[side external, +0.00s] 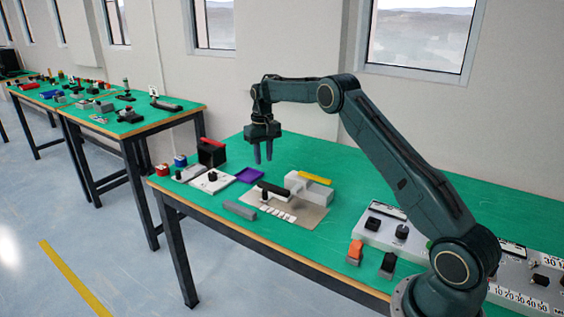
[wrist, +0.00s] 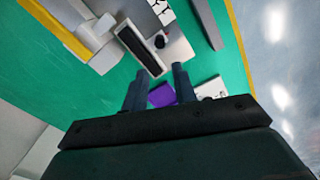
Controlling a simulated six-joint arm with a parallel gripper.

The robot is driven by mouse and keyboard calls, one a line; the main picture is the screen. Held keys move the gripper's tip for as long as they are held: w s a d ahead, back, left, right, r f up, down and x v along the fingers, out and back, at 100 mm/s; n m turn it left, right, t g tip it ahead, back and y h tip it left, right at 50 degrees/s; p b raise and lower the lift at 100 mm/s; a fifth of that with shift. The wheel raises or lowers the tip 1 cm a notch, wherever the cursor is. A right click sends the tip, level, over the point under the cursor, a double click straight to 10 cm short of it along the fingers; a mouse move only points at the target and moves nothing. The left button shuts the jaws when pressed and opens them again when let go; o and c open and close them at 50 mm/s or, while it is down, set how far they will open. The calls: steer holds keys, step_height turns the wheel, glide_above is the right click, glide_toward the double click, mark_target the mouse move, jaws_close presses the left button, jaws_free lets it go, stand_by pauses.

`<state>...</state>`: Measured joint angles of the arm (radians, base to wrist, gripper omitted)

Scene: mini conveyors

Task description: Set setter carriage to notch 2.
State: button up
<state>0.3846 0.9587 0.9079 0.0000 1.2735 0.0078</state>
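A beige plate (side external: 312,216) on the green table carries a grey-white block with a yellow bar (side external: 314,178), a black bar (side external: 273,188) and a row of small white marked tiles (side external: 278,214). It looks like the setter, but I cannot tell which part is its carriage or read its notch. In the wrist view the black bar (wrist: 140,48) and a round black knob (wrist: 160,41) show on this unit. My gripper (side external: 263,160) is above the table, behind the unit, pointing down.
A purple tray (side external: 249,175), a white box with a black knob (side external: 211,181) and a black box with a red top (side external: 211,152) stand left of the plate. A grey bar (side external: 240,210) lies near the front edge. Orange (side external: 355,252) and black switches stand right.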

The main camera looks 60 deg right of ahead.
mark_target(265, 191)
steer(key=shift+f, duration=0.3)
step_height(265, 191, down, 13)
steer(key=shift+f, duration=0.2)
stand_by(0.6)
jaws_close()
